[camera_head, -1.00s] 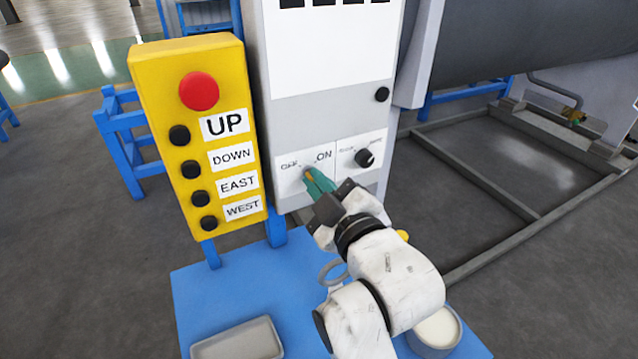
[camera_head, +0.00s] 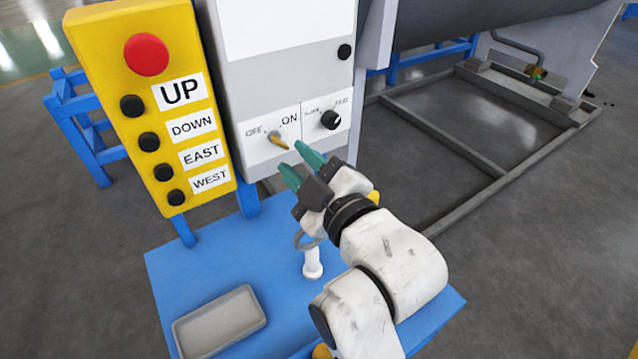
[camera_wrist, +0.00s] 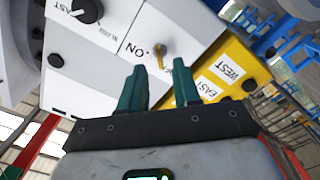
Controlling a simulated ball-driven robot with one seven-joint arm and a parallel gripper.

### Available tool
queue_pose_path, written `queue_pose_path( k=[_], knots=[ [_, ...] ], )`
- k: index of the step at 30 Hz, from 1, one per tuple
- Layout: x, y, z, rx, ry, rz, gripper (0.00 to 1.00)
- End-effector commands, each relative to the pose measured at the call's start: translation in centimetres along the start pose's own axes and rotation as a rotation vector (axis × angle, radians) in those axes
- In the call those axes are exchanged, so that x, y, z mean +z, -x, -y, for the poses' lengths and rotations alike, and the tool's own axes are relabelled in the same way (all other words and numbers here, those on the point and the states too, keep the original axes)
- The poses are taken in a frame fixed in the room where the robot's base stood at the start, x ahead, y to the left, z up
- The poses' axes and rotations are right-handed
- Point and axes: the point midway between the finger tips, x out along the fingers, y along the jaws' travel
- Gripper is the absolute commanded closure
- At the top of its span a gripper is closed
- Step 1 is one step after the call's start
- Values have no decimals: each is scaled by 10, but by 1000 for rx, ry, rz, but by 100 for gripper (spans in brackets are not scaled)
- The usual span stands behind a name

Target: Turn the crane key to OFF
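The gold crane key (camera_head: 280,141) sits in its switch on the grey panel's white plate, between the labels OFF, at its left, and ON, at its upper right. In the head view its visible end slants toward the lower right; I cannot tell for sure which label it is set to. My gripper (camera_head: 298,162) has green fingers, spread apart and empty, just below and right of the key, not touching it. In the wrist view the key (camera_wrist: 161,53) shows just beyond the gap between my open fingertips (camera_wrist: 160,68).
A yellow pendant box (camera_head: 150,110) with a red button and black buttons stands left of the panel. A black knob (camera_head: 331,119) is right of the key. Below, a blue table (camera_head: 270,270) holds a grey tray (camera_head: 219,321) and a white upright piece (camera_head: 312,262).

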Motion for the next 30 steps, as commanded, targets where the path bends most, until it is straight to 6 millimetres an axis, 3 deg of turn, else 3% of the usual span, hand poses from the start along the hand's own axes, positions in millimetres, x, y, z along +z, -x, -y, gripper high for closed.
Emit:
queue_pose_path(
  k=[6,12,30],
  knots=[
    [1,41,1,1,-2,0,68],
    [1,60,0,0,-1,0,68],
    [0,64,0,-1,0,0,68]
  ],
)
